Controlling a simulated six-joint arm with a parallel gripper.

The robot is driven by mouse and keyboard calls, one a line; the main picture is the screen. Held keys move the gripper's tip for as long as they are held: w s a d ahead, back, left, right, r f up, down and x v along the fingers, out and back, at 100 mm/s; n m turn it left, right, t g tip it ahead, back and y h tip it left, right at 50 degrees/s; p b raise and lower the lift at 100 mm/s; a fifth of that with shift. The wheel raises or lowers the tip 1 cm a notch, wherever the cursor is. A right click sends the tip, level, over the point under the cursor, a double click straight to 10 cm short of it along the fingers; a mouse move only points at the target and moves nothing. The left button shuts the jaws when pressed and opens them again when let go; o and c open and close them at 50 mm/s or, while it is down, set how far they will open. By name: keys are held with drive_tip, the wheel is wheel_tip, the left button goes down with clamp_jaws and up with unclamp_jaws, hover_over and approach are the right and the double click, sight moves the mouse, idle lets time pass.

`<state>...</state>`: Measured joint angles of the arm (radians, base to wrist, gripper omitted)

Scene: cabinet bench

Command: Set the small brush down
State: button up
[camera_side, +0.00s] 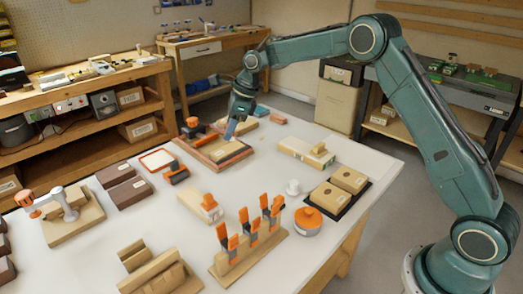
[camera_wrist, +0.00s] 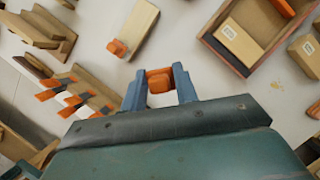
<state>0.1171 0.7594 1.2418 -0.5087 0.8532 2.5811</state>
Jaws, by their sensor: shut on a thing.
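My gripper (camera_wrist: 159,88) is shut on a small orange piece (camera_wrist: 159,81), which I take to be the small brush; it shows between the two blue fingers in the wrist view. Only its orange end shows, and any bristles are hidden. In the side view my gripper (camera_side: 230,131) points down by the wooden tray (camera_side: 192,149) at the far part of the white table (camera_side: 315,143). The held piece cannot be made out there, and I cannot tell whether it touches anything.
The tray holds a labelled wooden block (camera_wrist: 241,41). A wooden block with an orange end (camera_side: 200,206) lies nearer the front. Orange-tipped clamps (camera_side: 250,226) stand in a wooden rack. A round orange container (camera_side: 308,221) and a black tray (camera_side: 325,207) with two boxes are at the right.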

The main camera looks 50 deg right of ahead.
drive_tip(key=d+m, duration=0.1)
drive_tip(key=d, duration=0.4)
wheel_tip(320, 180, down, 16)
drive_tip(key=shift+s+d+r, duration=0.1)
drive_tip(key=shift+d+r, duration=0.05)
idle(0.4)
drive_tip(key=shift+f, duration=2.15)
drive_tip(key=o, duration=0.9)
drive_tip(key=shift+f, duration=0.15)
drive_tip(key=shift+o, duration=0.2)
drive_tip(key=v, duration=1.2)
drive_tip(key=shift+s, duration=0.2)
